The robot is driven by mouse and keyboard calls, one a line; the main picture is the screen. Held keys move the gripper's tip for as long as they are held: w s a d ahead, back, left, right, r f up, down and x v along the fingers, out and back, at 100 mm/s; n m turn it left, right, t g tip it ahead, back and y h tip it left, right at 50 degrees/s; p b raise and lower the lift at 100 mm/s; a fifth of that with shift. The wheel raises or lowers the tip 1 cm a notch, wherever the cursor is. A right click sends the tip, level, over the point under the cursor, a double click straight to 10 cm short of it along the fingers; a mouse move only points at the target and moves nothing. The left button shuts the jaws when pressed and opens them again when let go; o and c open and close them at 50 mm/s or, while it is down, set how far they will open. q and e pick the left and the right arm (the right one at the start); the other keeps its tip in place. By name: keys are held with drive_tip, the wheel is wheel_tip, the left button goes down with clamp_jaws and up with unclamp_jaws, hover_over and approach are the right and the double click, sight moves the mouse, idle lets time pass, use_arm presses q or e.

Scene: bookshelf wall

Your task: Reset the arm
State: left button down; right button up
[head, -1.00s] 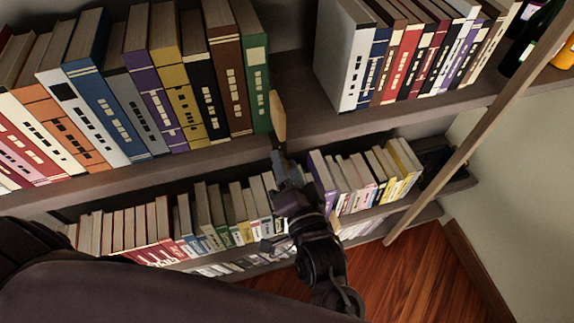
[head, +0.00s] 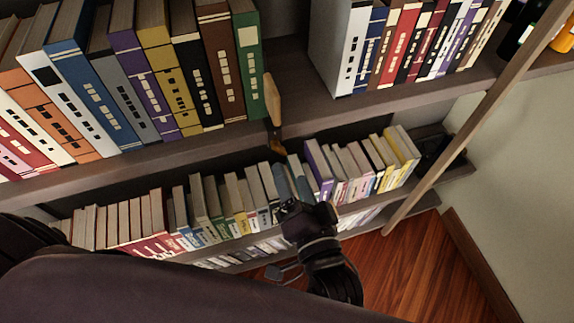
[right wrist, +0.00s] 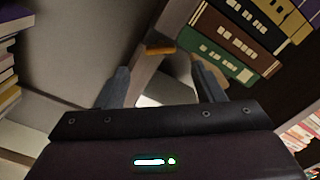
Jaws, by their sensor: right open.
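My right gripper (head: 292,178) is in front of the lower book row, below the edge of the upper shelf. In the right wrist view its two grey fingers (right wrist: 161,82) are apart with nothing held between them. A tan, flat-sided piece with an orange-brown lower end (head: 273,100) sticks out at the upper shelf's edge, beside the green book (head: 249,70). It is apart from my gripper. The orange end also shows beyond the fingers in the right wrist view (right wrist: 161,50). My left gripper is not in view.
The upper shelf (head: 330,117) holds books left and right, with a gap between them. Books (head: 130,220) fill the lower shelf close around my right gripper. A wooden post (head: 450,150) stands at the right. Wooden floor (head: 410,260) is open below.

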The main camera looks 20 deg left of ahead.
drive_tip(key=shift+s+d, duration=0.3)
drive_tip(key=shift+s, duration=0.2)
drive_tip(key=w+d+f+n+g+h, duration=0.1)
drive_tip(key=d+f+n+g+h, duration=0.1)
drive_tip(key=f, duration=1)
drive_tip(key=d+f+n+g+h, duration=0.1)
drive_tip(key=d+f+n+g, duration=0.1)
drive_tip(key=f, duration=1)
drive_tip(key=s+d+f+n+g+h, duration=0.1)
drive_tip(key=s+d+f+g+h, duration=0.1)
drive_tip(key=d+f, duration=0.45)
drive_tip(key=s+d+f+g+h, duration=0.1)
drive_tip(key=d+f, duration=0.2)
drive_tip(key=f, duration=0.7)
drive_tip(key=s+d+f+g+h, duration=0.2)
drive_tip(key=s+d+f+g, duration=0.1)
drive_tip(key=s+d+f, duration=0.5)
drive_tip(key=s+d+f+n+g+h, duration=0.1)
drive_tip(key=s+d+f+g, duration=0.3)
drive_tip(key=s+d+f, duration=0.4)
drive_tip(key=s+f+h, duration=0.1)
drive_tip(key=s+f, duration=0.1)
drive_tip(key=s, duration=0.3)
drive_tip(key=shift+s+d+f+n, duration=0.15)
drive_tip(key=shift+d+f+n, duration=0.05)
drive_tip(key=shift+f+n, duration=0.15)
